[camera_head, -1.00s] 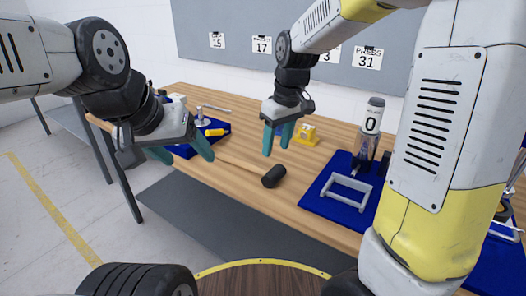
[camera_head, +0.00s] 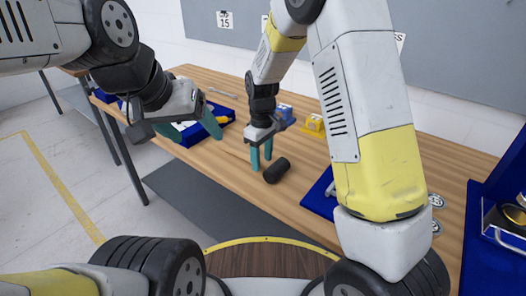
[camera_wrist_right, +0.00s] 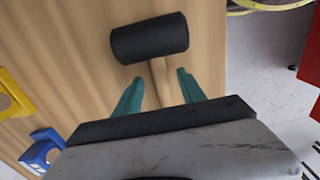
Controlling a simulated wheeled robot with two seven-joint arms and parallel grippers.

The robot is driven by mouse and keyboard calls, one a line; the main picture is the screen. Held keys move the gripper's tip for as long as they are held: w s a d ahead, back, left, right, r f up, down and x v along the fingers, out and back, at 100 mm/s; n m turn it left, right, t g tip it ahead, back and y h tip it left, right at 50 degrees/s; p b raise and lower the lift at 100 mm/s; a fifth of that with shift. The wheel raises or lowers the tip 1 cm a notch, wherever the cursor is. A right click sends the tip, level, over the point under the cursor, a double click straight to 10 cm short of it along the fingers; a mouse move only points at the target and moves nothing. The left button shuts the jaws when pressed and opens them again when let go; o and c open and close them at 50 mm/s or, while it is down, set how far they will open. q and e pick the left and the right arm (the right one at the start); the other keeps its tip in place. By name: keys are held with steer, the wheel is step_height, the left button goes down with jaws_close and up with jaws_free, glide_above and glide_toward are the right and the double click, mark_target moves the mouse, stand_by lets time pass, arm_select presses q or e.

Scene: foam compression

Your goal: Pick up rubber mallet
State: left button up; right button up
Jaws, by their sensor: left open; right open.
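The rubber mallet's black head (camera_head: 277,170) lies on the wooden table near its front edge. In the right wrist view the black head (camera_wrist_right: 150,38) lies across, just beyond the fingertips, and the pale wooden handle (camera_wrist_right: 161,80) runs back between the fingers. My right gripper (camera_head: 261,166) is open with teal fingers, just left of the head, pointing down; it also shows in the right wrist view (camera_wrist_right: 160,78). I cannot tell how high it is above the handle. My left gripper (camera_head: 198,134) is open and empty in front of the table's left part.
A blue tray (camera_head: 215,117) with a yellow-handled tool lies at the table's left. A yellow block (camera_head: 315,124) and a blue object (camera_head: 285,110) stand behind the mallet.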

steer(key=shift+f, duration=0.35)
jaws_close()
stand_by(1.2)
